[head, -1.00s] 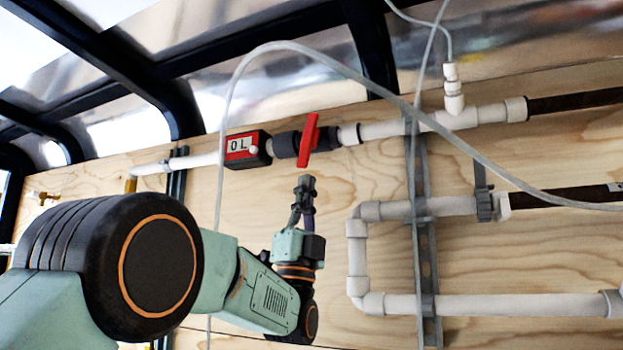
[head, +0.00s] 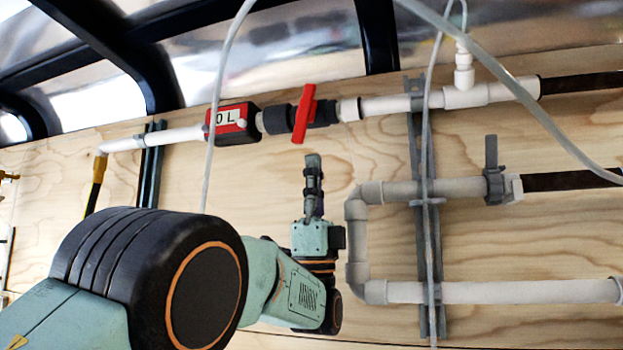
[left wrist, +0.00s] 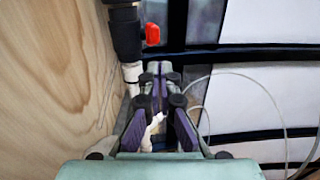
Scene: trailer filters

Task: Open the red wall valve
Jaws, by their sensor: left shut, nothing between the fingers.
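The red wall valve handle (head: 304,114) sits on a dark valve body in the upper white pipe, in the upper middle of the head view. The handle stands nearly upright, across the pipe. It also shows in the left wrist view as a red tip (left wrist: 152,34) beside the dark valve body (left wrist: 126,36). My left gripper (head: 313,165) is shut and empty, pointing up, just below the handle and apart from it in the head view. It also shows in the left wrist view (left wrist: 160,70), with its fingers together. My right gripper is not in view.
A red and black meter (head: 231,122) marked "0 L" sits left of the valve. A lower white pipe loop (head: 357,240) is to the right of my gripper. A pale hose (head: 222,85) hangs in front of the wall. Bare plywood (head: 255,195) lies below the meter.

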